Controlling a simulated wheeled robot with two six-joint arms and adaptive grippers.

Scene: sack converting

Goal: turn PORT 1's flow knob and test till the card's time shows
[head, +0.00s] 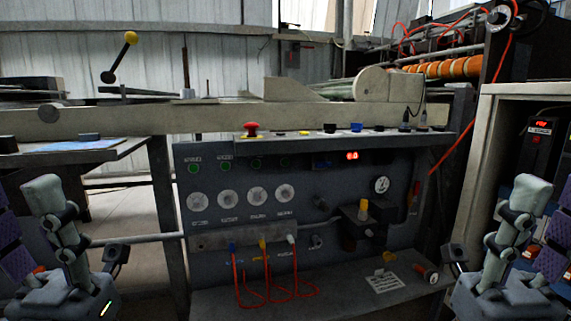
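The dark panel has a row of round pale dials (228,199) with labels too small to read, so I cannot tell which is PORT 1's flow knob. Above them are green-ringed round fittings (194,168). A red lit display (352,156) sits upper right; its digits are blurred. A white card with dark print (384,281) lies on the lower ledge; its text is unreadable. My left arm's dark end (114,258) is at lower left and my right arm's dark end (456,257) at lower right. Both are apart from the panel; their fingers cannot be made out.
Red hoses (266,290) hang below blue, yellow and white connectors. A round gauge (381,185) and a yellow-topped fitting (362,208) stick out at right. A red mushroom button (251,129) stands on the top shelf. A red-tipped cylinder (427,272) is on the ledge.

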